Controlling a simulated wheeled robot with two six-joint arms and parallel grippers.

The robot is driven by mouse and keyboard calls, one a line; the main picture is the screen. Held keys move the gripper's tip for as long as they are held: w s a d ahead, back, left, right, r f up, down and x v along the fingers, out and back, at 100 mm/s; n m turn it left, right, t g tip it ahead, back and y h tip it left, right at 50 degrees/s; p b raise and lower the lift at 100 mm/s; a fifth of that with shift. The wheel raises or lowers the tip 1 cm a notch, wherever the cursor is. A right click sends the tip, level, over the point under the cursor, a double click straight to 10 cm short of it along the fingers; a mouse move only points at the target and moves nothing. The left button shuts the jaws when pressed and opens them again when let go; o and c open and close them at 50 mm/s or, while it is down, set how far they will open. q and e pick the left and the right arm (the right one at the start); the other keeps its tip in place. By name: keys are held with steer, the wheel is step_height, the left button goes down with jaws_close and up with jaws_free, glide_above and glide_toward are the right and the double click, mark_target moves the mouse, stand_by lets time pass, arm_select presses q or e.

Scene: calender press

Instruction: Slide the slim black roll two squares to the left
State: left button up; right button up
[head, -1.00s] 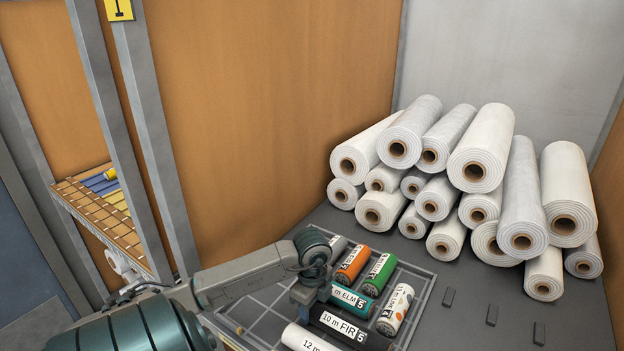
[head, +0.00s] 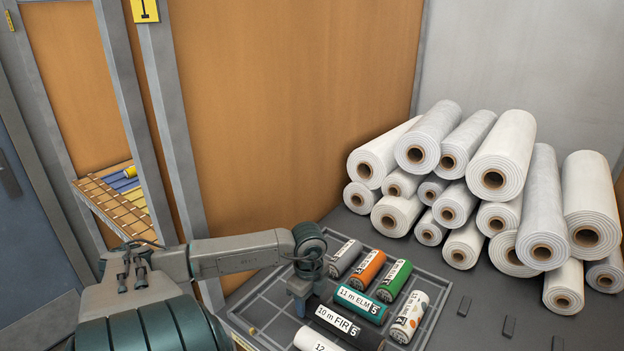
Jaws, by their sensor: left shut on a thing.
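The slim black roll (head: 368,338), with a white label reading "10 m FIR 5", lies at a slant in the lower middle of the head view. My left gripper (head: 300,308) is at its left end and is shut on it. The fingertips are partly hidden by the wrist. I cannot tell whether the roll touches the tray floor. The grey gridded tray (head: 432,316) holds the rolls, with bare squares to the left of the black roll. My right gripper is out of view.
A teal roll (head: 379,313) lies just behind the black one, and a white roll (head: 300,339) in front, cut by the frame. Grey (head: 344,258), orange (head: 368,267), green (head: 394,281) and patterned white (head: 410,316) rolls lie beyond. Large white rolls (head: 495,180) are stacked behind.

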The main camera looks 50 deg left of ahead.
arm_select(q)
steer(key=o, duration=1.1)
